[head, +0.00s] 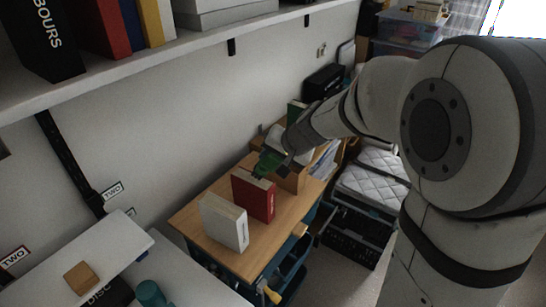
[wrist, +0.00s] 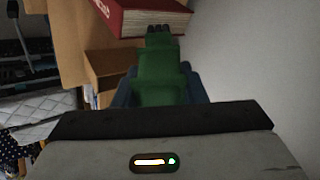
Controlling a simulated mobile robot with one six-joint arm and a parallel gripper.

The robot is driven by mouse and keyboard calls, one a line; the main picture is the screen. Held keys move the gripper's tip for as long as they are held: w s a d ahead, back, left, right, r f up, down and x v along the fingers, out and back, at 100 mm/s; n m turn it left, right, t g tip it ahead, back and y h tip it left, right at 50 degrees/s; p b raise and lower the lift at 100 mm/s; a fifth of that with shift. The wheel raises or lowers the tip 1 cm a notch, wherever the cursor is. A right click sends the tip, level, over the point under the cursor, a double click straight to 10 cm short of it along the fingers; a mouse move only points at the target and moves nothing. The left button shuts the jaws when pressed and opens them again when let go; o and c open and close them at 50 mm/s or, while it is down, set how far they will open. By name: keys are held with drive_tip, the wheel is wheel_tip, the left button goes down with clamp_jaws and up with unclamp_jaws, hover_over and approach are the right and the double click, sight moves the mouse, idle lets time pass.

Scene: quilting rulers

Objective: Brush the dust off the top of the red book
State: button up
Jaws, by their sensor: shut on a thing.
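The red book (head: 253,196) stands upright on the wooden top of a cart in the head view. Its cover and page edges show at the top of the wrist view (wrist: 140,17). I cannot make out dust on it. I cannot tell whether the tip touches the book.
A white book (head: 223,222) stands in front of the red one on the wooden cart top (head: 190,218). A wooden box (head: 292,180) is behind, near my gripper. A wall shelf (head: 150,58) with books hangs above left. Bare wood lies left of the books.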

drive_tip(key=shift+w+a, duration=0.5)
drive_tip(key=shift+a, duration=0.15)
drive_tip(key=shift+s+d, duration=0.1)
drive_tip(key=shift+s+d, duration=0.4)
drive_tip(key=shift+d, duration=0.15)
drive_tip(key=shift+w+a, duration=0.5)
drive_tip(key=shift+a, duration=0.2)
drive_tip(key=shift+d, duration=0.1)
